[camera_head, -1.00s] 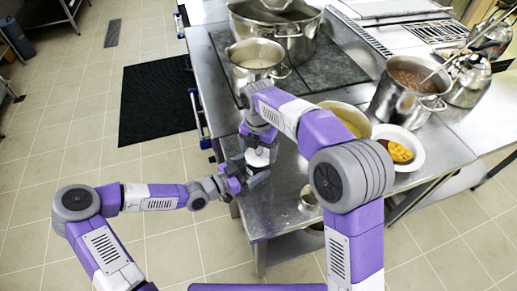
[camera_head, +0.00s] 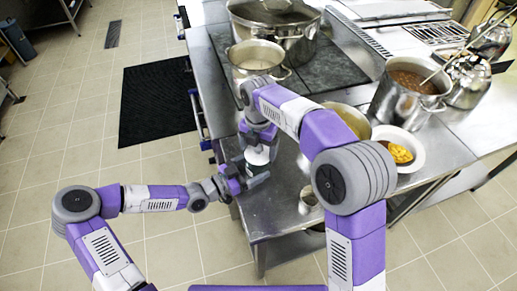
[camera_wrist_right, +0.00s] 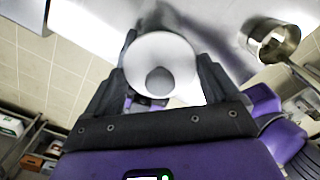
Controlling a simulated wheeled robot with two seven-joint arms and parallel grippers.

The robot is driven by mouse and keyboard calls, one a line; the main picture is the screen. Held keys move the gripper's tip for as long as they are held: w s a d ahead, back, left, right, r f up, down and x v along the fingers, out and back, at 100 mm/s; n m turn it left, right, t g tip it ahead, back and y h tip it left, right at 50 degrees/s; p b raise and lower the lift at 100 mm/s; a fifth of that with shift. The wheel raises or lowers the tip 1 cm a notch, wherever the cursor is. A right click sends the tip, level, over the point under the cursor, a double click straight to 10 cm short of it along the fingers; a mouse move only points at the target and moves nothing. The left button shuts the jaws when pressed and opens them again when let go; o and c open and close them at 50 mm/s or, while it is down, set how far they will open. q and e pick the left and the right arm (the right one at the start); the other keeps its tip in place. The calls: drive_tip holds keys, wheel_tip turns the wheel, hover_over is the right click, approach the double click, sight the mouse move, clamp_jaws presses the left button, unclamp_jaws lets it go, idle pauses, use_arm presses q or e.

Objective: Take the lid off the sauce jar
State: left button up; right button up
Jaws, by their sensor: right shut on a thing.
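The sauce jar (camera_head: 256,168) is small and stands near the front left edge of the steel counter, mostly hidden by my grippers. Its white lid (camera_wrist_right: 160,52) shows in the right wrist view as a round disc with a grey knob, between the right fingers. My right gripper (camera_head: 260,146) points down from above and is shut on the lid. My left gripper (camera_head: 250,176) reaches in from the left, lower down, with fingers around the jar's side. Whether they press on the jar is unclear. I cannot tell whether the lid is clear of the jar.
A small metal cup (camera_head: 309,197) stands to the right on the counter (camera_head: 285,222). A pot (camera_head: 348,118) is partly behind my right arm. A white bowl (camera_head: 410,143) with food and a large pot (camera_head: 395,105) stand farther right. More pots stand on the stove behind.

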sight(259, 147)
drive_tip(key=shift+r, duration=0.35)
drive_tip(key=shift+r, duration=2)
use_arm(q)
drive_tip(key=o, duration=1.3)
